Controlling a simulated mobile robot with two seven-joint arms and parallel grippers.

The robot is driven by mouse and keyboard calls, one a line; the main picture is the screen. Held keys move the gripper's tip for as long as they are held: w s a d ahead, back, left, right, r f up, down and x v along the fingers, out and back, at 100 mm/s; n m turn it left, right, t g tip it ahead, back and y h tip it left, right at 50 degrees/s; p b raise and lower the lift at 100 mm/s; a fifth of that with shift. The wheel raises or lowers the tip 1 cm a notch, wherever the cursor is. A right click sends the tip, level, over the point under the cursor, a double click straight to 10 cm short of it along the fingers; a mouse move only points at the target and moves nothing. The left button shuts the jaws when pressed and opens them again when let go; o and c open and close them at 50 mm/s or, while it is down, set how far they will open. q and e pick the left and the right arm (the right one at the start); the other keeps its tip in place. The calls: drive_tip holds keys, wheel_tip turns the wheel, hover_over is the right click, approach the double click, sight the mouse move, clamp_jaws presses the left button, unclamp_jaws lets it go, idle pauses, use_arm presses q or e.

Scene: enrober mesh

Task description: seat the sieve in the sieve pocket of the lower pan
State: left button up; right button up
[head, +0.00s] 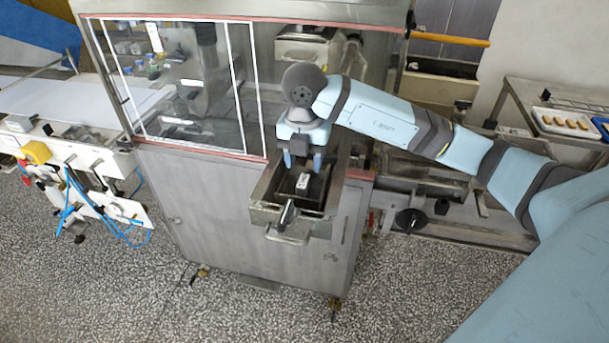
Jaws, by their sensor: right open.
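The lower pan (262,213) is an open metal box that juts out from the front of the machine, with a loop handle at its near end. Inside it is a dark recess. A small pale block (303,183) stands up in the recess; it may be a grip on the sieve, but I cannot tell. The sieve's mesh and the pocket's edges are not clear at this size. My right gripper (302,162) points down over the pan, just above and behind the pale block. Its fingers are apart, with nothing visible between them. My left gripper is out of view.
The machine cabinet (235,220) with clear panels (180,85) stands behind and left of the pan. A conveyor (70,100) is at the left. A tray of small brown pieces (565,122) is on a table at the right. The speckled floor in front is clear.

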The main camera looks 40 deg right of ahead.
sight(304, 177)
wheel_tip(304, 177, up, 7)
idle(0.3)
idle(0.5)
